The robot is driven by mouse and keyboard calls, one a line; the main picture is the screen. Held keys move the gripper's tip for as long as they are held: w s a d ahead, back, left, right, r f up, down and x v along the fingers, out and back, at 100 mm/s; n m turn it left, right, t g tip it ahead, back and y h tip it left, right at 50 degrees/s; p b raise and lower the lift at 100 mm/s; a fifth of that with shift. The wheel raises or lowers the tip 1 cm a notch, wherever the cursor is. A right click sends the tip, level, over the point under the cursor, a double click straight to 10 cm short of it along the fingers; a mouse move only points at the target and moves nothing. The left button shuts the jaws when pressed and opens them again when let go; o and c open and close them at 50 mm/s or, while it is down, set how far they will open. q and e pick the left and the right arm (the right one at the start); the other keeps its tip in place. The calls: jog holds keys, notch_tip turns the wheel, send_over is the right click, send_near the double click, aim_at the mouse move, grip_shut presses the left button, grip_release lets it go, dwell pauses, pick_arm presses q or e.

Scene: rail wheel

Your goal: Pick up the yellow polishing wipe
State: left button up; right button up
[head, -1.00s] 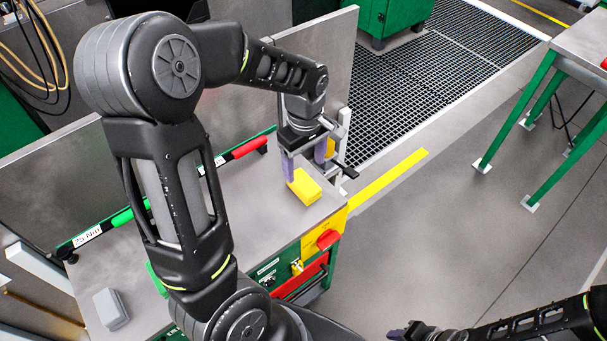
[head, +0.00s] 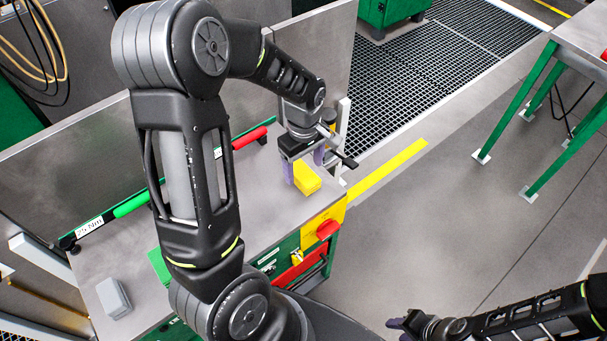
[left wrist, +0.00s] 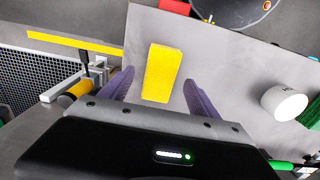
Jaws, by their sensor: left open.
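The yellow polishing wipe (head: 307,178) is a small yellow block on the grey metal bench top (head: 267,205), near the bench's right end. In the left wrist view the wipe (left wrist: 162,72) lies between and just ahead of the two purple fingers. My left gripper (head: 304,168) is open over the wipe, one finger on each side, with gaps to both fingers in the left wrist view (left wrist: 158,92). Its fingers partly hide the wipe's far side in the head view. My right gripper (head: 398,324) is at the bottom, far from the bench; its finger gap is not clear.
A grey box (head: 113,297) sits at the left. A metal back panel (head: 120,140) rises behind.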

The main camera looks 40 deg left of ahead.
aim_at(304, 173)
pick_arm(q)
notch_tip(304, 173, down, 3)
jog(key=shift+a+f, duration=0.1)
dwell(0.6)
jog(key=c, duration=1.4)
jog(key=shift+c, duration=0.2)
notch_tip(304, 173, up, 10)
jog(key=shift+r+b, duration=0.1)
jog(key=shift+b, duration=0.35)
